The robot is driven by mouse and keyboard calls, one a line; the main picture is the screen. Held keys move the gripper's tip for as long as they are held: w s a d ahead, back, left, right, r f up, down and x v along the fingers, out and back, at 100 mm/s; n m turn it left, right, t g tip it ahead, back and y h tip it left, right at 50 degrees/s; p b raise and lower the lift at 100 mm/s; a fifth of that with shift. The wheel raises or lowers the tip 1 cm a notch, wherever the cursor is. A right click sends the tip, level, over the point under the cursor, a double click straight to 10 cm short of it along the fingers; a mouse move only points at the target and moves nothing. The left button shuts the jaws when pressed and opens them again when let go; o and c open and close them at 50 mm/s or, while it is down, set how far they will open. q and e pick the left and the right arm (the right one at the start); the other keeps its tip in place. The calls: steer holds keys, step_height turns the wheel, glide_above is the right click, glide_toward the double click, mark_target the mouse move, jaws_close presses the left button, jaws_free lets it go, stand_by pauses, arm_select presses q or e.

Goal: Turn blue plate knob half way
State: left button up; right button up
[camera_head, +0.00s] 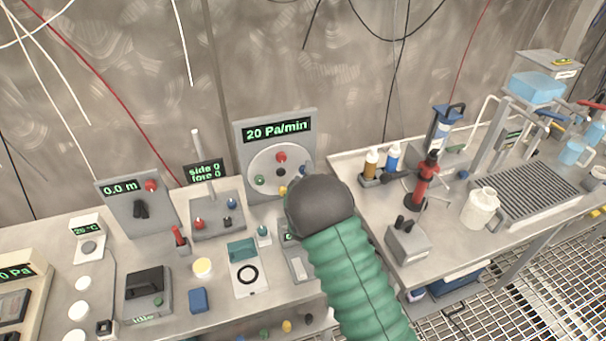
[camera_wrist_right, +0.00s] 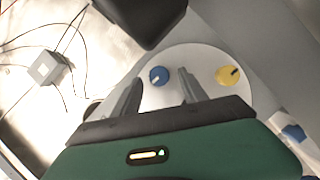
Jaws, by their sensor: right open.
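The blue plate knob (camera_wrist_right: 159,76) is a round knob with a pale pointer mark on a white round plate (camera_wrist_right: 200,58). In the head view the plate (camera_head: 270,168) is on the upright panel under the "20 Pa/min" display. There the blue knob (camera_head: 307,169) shows only at the edge of my dark right wrist. My right gripper (camera_wrist_right: 160,82) is open, with one finger on each side of the blue knob in the wrist view. I cannot tell whether the fingers touch it. In the head view my wrist hides them. My left gripper is not in view.
A yellow knob (camera_wrist_right: 230,76) is close beside the right finger. Red (camera_head: 281,157) and green (camera_head: 260,180) knobs are also on the plate. A lever box (camera_head: 216,215) stands left of the panel. Bottles (camera_head: 371,165) and a red stand (camera_head: 424,185) are on the right bench.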

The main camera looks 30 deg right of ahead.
steer(key=shift+w+d+f, duration=0.25)
steer(key=shift+w+d, duration=0.05)
steer(key=shift+s, duration=0.1)
jaws_close()
steer(key=shift+m+y, duration=0.3)
steer(key=shift+s+d+r+m+t+y+p, duration=0.1)
steer(key=shift+d+m+t+y+p, duration=0.2)
steer(key=shift+m+y+p, duration=1.05)
steer(key=shift+d+m+t+y+p, duration=0.3)
steer(key=shift+m+y, duration=1.3)
steer(key=shift+m, duration=1.7)
steer(key=shift+s+d+r+m+t+y+p, duration=0.15)
steer(key=shift+m+t+y+p, duration=0.4)
steer(key=shift+m+y, duration=1.35)
steer(key=shift+f+m+h, duration=0.15)
steer(key=shift+m+h, duration=0.3)
steer(key=shift+m, duration=0.1)
